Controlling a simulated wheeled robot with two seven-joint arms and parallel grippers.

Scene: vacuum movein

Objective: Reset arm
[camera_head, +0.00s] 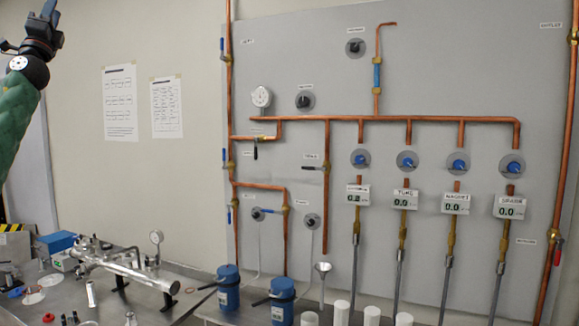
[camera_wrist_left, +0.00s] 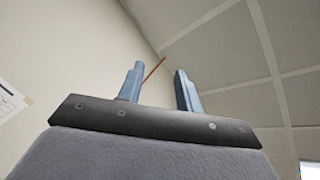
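My left gripper (camera_head: 50,12) is raised at the top left of the head view, with its green arm coming up from the left edge. In the left wrist view its two blue-grey fingers (camera_wrist_left: 158,88) stand apart with nothing between them. They point up towards the ceiling, clear of the wall. My right gripper does not show in either view.
A grey panel (camera_head: 310,60) with copper pipes, valves and several digital readouts fills the right of the head view. A metal bench (camera_head: 190,290) below bears a steel manifold (camera_head: 125,265) and blue canisters (camera_head: 228,290). The wall beside the left arm is free except for paper sheets (camera_head: 120,104).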

